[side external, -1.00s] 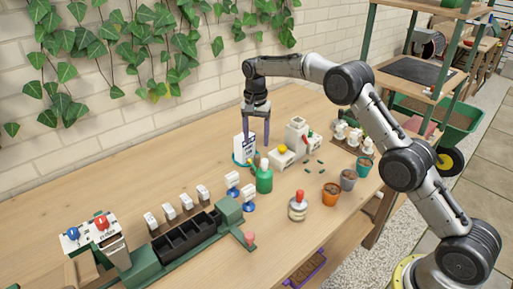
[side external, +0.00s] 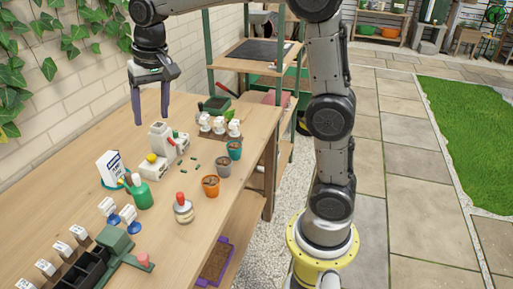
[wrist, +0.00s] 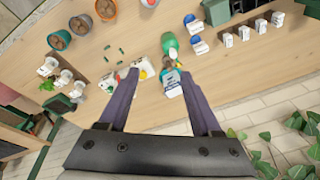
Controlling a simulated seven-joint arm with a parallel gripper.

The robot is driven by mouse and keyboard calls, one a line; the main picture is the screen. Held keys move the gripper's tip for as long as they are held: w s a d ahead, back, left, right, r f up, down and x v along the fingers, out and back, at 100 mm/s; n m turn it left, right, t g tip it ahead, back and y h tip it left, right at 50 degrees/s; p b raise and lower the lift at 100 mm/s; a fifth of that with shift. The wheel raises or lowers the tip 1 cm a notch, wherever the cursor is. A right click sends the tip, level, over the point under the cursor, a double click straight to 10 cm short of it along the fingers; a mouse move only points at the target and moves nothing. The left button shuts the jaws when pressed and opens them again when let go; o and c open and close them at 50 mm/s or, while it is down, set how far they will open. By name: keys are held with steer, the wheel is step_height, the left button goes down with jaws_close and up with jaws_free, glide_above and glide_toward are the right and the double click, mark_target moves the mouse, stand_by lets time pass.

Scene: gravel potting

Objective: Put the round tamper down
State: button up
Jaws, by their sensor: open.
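My gripper (side external: 151,119) is open and empty, raised above the back of the table; its spread fingers also show in the wrist view (wrist: 156,74). Two white-topped pieces with round blue bases, a left one (side external: 108,208) and a right one (side external: 130,214), stand upright on the table, apart from my gripper. I cannot tell for certain which piece is the round tamper. A white card-like packet (side external: 110,166) stands on or beside a teal round base, below and left of my gripper. Nothing is between the fingers.
Orange (side external: 211,188), grey (side external: 223,168) and teal (side external: 235,151) pots line the table's right edge. The brick wall is behind.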

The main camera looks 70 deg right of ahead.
steer(key=s+r+n+t, duration=0.1)
steer(key=s+n, duration=0.2)
steer(key=s, duration=1.1)
steer(key=shift+s+a+t, duration=0.2)
steer(key=shift+a+t, duration=0.1)
steer(key=shift+a, duration=0.1)
steer(key=s+f+n, duration=0.1)
steer(key=s, duration=0.2)
steer(key=s+f+n+t, duration=0.1)
steer(key=s+f, duration=0.1)
steer(key=s, duration=0.2)
steer(key=s+f+n, duration=0.1)
steer(key=s, duration=0.2)
steer(key=shift+s+a+f, duration=0.15)
steer(key=shift+s+f, duration=0.05)
steer(key=shift+f, duration=0.15)
steer(key=shift+c, duration=0.2)
steer(key=shift+s+f, duration=0.2)
steer(key=shift+s, duration=0.05)
steer(key=c, duration=0.3)
